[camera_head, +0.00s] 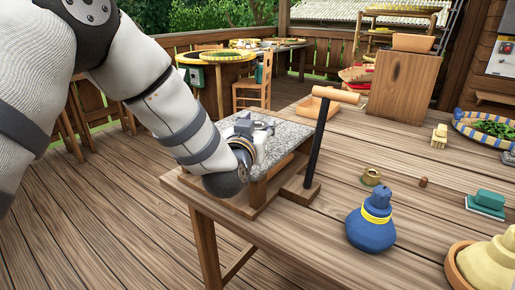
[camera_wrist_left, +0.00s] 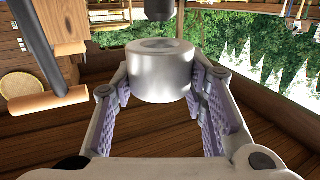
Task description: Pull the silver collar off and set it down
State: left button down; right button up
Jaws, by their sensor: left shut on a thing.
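The silver collar (camera_wrist_left: 158,72) is a thick, smooth metal ring with a hole in its top, seen large in the left wrist view. My left gripper (camera_wrist_left: 158,88) is shut on it, one purple-padded finger on each side. A dark round post end (camera_wrist_left: 160,8) shows beyond the collar, with a gap between them in that picture. In the head view my left gripper (camera_head: 264,128) is over a grey stone-topped stand (camera_head: 295,133) at the table's left edge. The collar cannot be made out there, as the gripper and wrist cover it. My right gripper is not in view.
A black lever with a wooden handle (camera_head: 336,94) stands just right of the stand. Bare planks (camera_head: 325,225) lie in front of the lever.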

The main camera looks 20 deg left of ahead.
pick_arm(q)
jog(key=shift+r, duration=2.1)
jog(key=s+f, duration=0.1)
jog(key=s, duration=0.1)
jog(key=s+f, duration=0.1)
jog(key=s, duration=0.2)
jog(key=s+f, duration=0.2)
jog(key=shift+s+a+f, duration=0.1)
jog(key=shift+s, duration=0.15)
jog(key=s+f+h, duration=0.1)
jog(key=s, duration=0.6)
jog(key=shift+s+a, duration=0.2)
jog(key=shift+s, duration=0.05)
jog(key=shift+f, duration=0.1)
